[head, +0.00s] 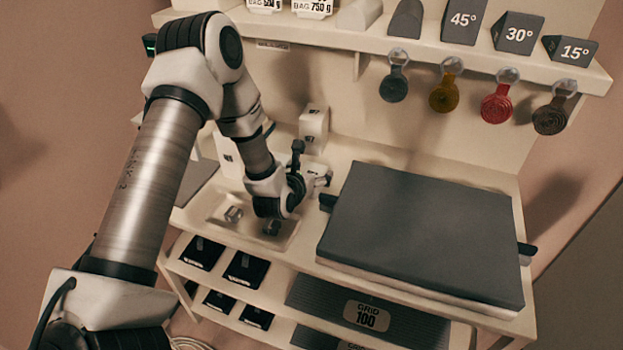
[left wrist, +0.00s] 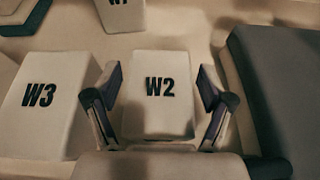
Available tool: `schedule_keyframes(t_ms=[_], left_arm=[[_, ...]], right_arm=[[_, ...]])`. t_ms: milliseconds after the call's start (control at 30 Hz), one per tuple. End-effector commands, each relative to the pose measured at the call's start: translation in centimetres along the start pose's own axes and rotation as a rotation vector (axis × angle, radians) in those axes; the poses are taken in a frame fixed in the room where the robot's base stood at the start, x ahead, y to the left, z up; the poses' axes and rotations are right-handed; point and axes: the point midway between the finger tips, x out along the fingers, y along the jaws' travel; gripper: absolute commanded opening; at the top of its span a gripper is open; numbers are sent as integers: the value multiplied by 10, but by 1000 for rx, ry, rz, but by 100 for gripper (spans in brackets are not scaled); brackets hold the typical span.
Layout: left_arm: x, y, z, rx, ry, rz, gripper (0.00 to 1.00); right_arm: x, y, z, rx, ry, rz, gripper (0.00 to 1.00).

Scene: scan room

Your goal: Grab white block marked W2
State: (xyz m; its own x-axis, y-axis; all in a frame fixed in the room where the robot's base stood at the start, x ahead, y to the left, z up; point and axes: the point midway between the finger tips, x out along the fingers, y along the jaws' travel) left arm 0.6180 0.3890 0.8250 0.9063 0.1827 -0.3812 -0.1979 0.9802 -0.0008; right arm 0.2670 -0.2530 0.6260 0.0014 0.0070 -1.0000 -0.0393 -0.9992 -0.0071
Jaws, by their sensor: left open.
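The white block marked W2 (left wrist: 160,112) stands in the middle of the left wrist view, its black label facing the camera. My left gripper (left wrist: 159,100) is open, with one finger on each side of the block. A narrow gap shows at each side, so the fingers look apart from it. In the head view my left gripper (head: 292,185) is low over the bench, left of the grey pad, and largely hides the W2 block. My right gripper is in neither view.
White block W3 (left wrist: 38,96) stands close on the left, and W1 (left wrist: 121,13) lies beyond. A grey pad (head: 425,230) fills the bench on the right. A shallow tray (head: 215,222) is in front. A shelf with angled wedges (head: 517,33) and hanging coloured discs runs above.

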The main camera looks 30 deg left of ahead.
Motion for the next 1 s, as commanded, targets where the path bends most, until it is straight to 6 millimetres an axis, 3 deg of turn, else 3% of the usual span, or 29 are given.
schedule_keyframes(t_ms=[133,367,500,533,1000], left_arm=[[23,0,1,2,-1,0,81],[26,0,0,0,0,0,81],[26,0,0,0,0,0,32],[26,0,0,0,0,0,24],[23,0,9,-1,-2,0,24]], right_arm=[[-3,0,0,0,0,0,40],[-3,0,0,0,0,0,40],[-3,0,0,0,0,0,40],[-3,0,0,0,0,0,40],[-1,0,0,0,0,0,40]])
